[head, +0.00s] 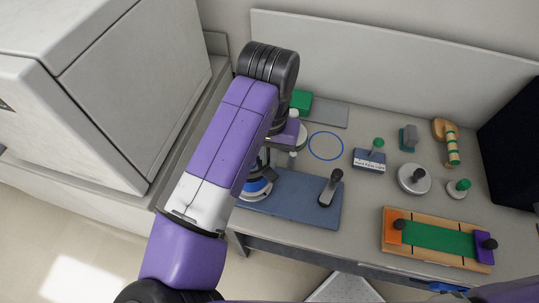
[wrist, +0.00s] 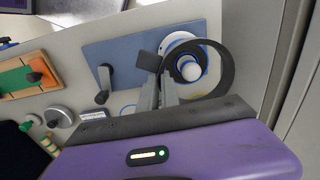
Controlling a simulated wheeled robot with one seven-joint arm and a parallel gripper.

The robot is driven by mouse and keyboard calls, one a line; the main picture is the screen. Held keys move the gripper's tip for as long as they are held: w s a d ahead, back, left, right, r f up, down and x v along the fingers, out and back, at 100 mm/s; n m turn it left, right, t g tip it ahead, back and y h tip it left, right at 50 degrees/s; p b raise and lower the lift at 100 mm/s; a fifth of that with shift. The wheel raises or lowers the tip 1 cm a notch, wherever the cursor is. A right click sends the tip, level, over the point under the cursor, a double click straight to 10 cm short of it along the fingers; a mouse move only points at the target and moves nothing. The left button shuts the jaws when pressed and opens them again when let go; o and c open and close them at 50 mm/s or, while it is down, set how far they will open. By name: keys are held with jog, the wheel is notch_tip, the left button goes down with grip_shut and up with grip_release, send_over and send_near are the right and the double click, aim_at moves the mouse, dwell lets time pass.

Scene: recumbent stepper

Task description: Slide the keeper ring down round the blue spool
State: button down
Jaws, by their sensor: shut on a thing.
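The keeper ring (wrist: 228,68) is a dark ring with a flat black tab in the wrist view. My gripper (wrist: 162,80) is shut on the tab side of the ring. The blue spool (wrist: 176,60), white with blue bands, stands on a blue-grey mat. In the head view, the spool (head: 257,188) shows low beside my arm, which hides most of the gripper and the ring.
The blue-grey mat (head: 300,203) also bears a dark-knobbed lever (head: 331,188). A blue circle outline (head: 326,146) marks the bench behind it. To the right are a round grey knobbed piece (head: 414,180) and an orange-green-purple board (head: 437,236). A large grey cabinet (head: 130,90) stands left.

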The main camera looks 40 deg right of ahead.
jog(key=shift+f+b, duration=0.9)
jog(key=shift+f, duration=0.6)
dwell(0.8)
jog(key=c, duration=1.5)
grip_release()
jog(key=o, duration=0.3)
jog(key=shift+r, duration=0.1)
jog(key=shift+r+p, duration=3.15)
jog(key=shift+r, duration=0.35)
